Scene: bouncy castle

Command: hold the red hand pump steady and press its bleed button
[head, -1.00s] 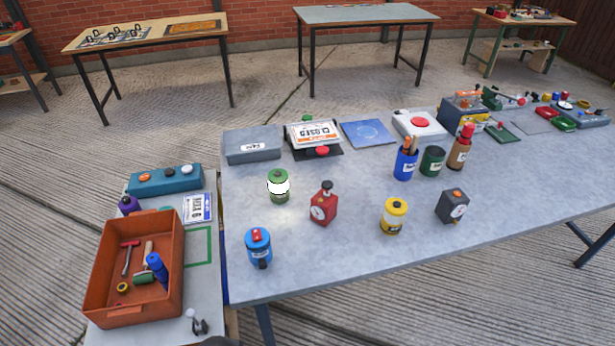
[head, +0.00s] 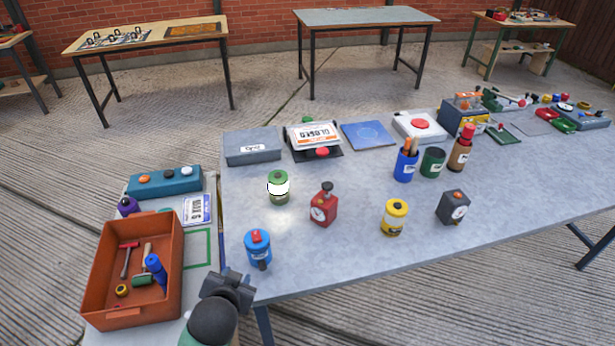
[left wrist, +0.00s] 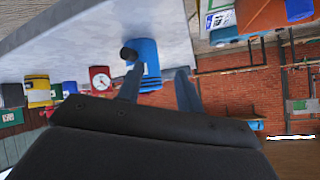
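The red hand pump (head: 323,208) stands upright on the grey table, with a white dial on its front and a dark knob on top. It also shows in the left wrist view (left wrist: 100,80), tilted by the camera angle. My left gripper (head: 238,278) is at the table's front left corner, left of and nearer than the pump, and apart from it. In the left wrist view its two fingers (left wrist: 160,70) are spread, with a blue canister (left wrist: 150,56) seen beyond them. My right gripper is not in view.
The blue canister (head: 258,250) stands between my left gripper and the pump. A green canister (head: 279,190), a yellow canister (head: 395,218) and a dark grey box with a dial (head: 453,207) stand around the pump. An orange bin (head: 172,250) is at the left.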

